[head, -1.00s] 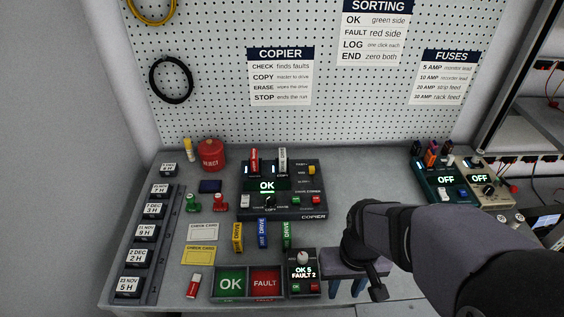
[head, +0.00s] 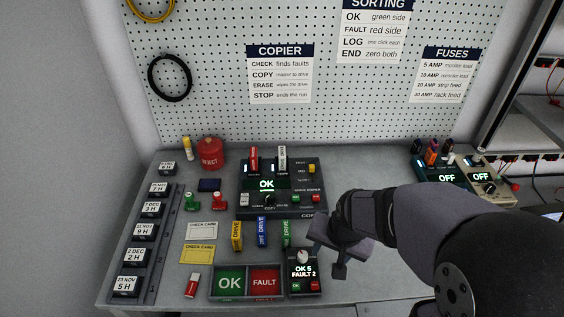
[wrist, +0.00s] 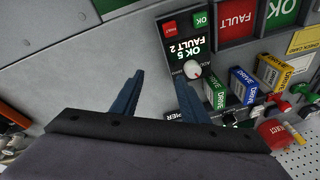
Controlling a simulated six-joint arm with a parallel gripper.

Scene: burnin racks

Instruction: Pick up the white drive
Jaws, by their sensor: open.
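The white drive (head: 282,158) stands upright in the right slot of the copier (head: 307,178) in the head view. A red drive (head: 254,158) stands in the copier's left slot. My gripper (head: 338,268) is over the bench, in front and to the right of the copier, well apart from the white drive. In the wrist view my gripper (wrist: 160,98) shows two blue fingers spread apart with nothing between them. I cannot make out the white drive in the wrist view.
Yellow, blue and green drives (head: 286,233) stand in front of the copier. The counter box (head: 303,271) reads OK 5, FAULT 2, beside the OK and FAULT tray (head: 248,297). A red reject bin (head: 210,153) stands back left. The bench right of the counter box is clear.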

